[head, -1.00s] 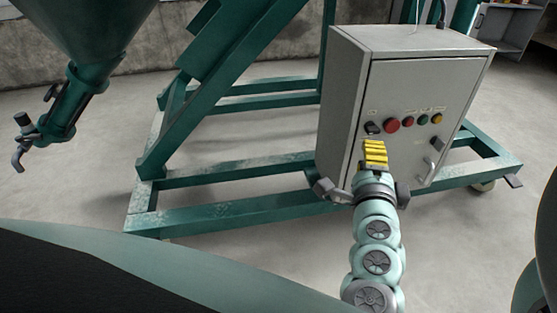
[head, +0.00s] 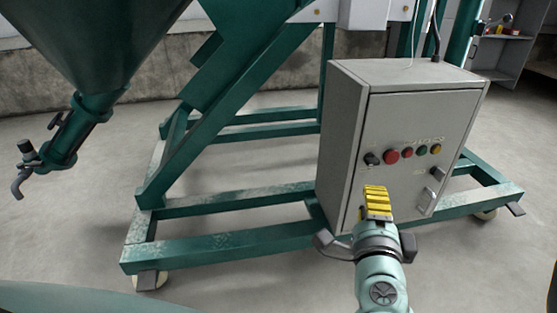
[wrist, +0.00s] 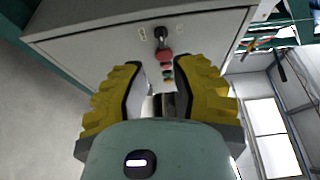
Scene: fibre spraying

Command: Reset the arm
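My gripper (head: 377,190) stands in front of the lower part of the grey control box (head: 345,140) in the head view. In the wrist view its two yellow ridged fingers (wrist: 160,95) are apart, with a gap between them and nothing held. The box front, with a black switch (head: 371,158), a red button (head: 391,157) and smaller red, green and yellow buttons, lies beyond the fingertips. The black switch (wrist: 161,34) and red button (wrist: 164,55) also show in the wrist view, in line with the gap. I cannot tell how far the fingertips are from the box.
A green steel frame (head: 215,246) on castors stands behind and left of the box. A green hopper with an outlet pipe (head: 62,140) hangs at the left. A grey shelf (head: 500,55) stands at the back right. Concrete floor is clear at the far left.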

